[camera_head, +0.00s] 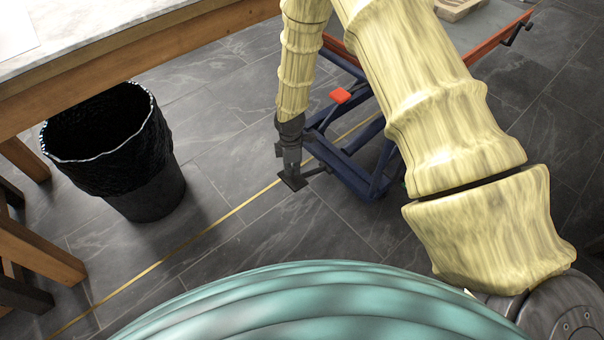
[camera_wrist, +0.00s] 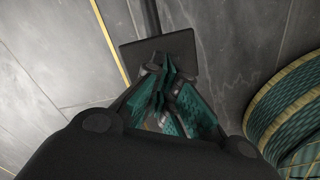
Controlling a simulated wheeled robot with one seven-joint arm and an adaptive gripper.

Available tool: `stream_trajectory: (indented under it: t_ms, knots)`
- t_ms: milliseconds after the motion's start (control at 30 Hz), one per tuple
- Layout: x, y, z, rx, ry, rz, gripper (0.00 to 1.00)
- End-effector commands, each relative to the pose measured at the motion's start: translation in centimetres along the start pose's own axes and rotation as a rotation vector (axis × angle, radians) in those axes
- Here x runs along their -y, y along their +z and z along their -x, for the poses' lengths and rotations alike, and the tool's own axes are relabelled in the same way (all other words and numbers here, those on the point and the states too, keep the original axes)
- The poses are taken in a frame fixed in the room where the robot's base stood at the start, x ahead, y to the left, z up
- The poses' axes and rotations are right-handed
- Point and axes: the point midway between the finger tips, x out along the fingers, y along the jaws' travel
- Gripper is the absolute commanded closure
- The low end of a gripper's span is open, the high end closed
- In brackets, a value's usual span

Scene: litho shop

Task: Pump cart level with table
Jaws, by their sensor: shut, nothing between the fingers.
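The cart has a grey top (camera_head: 484,40) with an orange-red rim and a dark blue frame (camera_head: 350,172) below. Its black foot pedal (camera_head: 294,184) sticks out low over the floor on a thin bar; the pedal plate also shows in the wrist view (camera_wrist: 183,46). My gripper (camera_head: 291,170) points down, shut and empty, right over the pedal. In the wrist view its teal-padded fingertips (camera_wrist: 164,68) overlap the plate; I cannot tell whether they touch it. The table (camera_head: 120,42) has a pale marble top and wooden frame. My arm hides part of the cart.
A black bin (camera_head: 150,180) stands on the floor beside the table. A small red pedal (camera_head: 340,96) sits on the cart's frame, and a crank handle (camera_head: 515,33) is at its far right. A pale block (camera_head: 455,8) lies on the cart. A brass line (camera_head: 165,259) crosses the open floor.

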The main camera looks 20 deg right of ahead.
Motion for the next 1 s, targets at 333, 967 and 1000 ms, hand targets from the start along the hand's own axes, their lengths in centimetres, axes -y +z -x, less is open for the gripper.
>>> stream_trajectory:
  t_ms: [333, 967, 1000]
  knots:
    - [-0.1, 0.1, -2.1, 0.0, 0.0, 0.001, 1.0]
    - [-0.2, 0.4, -6.9, 0.0, 0.0, 0.0, 1.0]
    - [-0.2, 0.4, -7.2, 0.0, 0.0, 0.0, 1.0]
